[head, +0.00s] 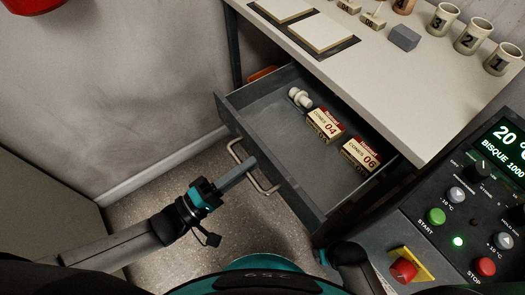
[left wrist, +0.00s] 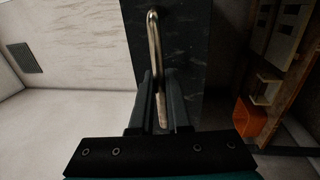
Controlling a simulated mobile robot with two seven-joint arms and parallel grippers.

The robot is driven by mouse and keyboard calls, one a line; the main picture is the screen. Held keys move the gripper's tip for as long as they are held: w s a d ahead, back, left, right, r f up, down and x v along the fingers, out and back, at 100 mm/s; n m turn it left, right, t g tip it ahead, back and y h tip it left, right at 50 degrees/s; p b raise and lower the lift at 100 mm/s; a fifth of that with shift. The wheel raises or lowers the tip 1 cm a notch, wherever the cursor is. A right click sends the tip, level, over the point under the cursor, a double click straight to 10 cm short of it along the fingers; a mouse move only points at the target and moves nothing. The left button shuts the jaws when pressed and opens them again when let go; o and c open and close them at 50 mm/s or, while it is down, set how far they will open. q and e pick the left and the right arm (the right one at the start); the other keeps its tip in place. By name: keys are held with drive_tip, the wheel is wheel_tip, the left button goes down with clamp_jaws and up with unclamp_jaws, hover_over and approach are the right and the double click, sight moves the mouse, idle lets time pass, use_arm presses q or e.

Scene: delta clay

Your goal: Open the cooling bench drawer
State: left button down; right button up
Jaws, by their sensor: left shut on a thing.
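The cooling bench drawer (head: 270,113) is pulled well out from under the bench (head: 420,120), and its inside shows from above. Its metal bar handle (head: 264,187) is on the dark front panel. My left gripper (head: 251,162) is shut on the handle; the left wrist view shows the bar (left wrist: 154,45) running between the two fingers.
On the bench top are two pale tiles (head: 323,32), a grey block (head: 404,38) and numbered cups (head: 474,38). A control panel (head: 465,215) with buttons and a red knob stands at the right, close to the drawer. Floor is clear left of the drawer.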

use_arm(q)
drive_tip(key=shift+v, duration=0.9)
use_arm(e)
drive_tip(key=shift+s+d+f, duration=0.2)
drive_tip(key=shift+f, duration=0.1)
use_arm(q)
drive_tip(key=shift+r, duration=0.25)
drive_tip(key=c, duration=0.9)
unclamp_jaws()
drive_tip(key=v, duration=1.5)
use_arm(e)
drive_tip(key=shift+s+f, duration=0.15)
drive_tip(key=shift+s, duration=0.1)
use_arm(q)
drive_tip(key=shift+s+a, duration=0.1)
use_arm(e)
drive_tip(key=shift+d, duration=0.1)
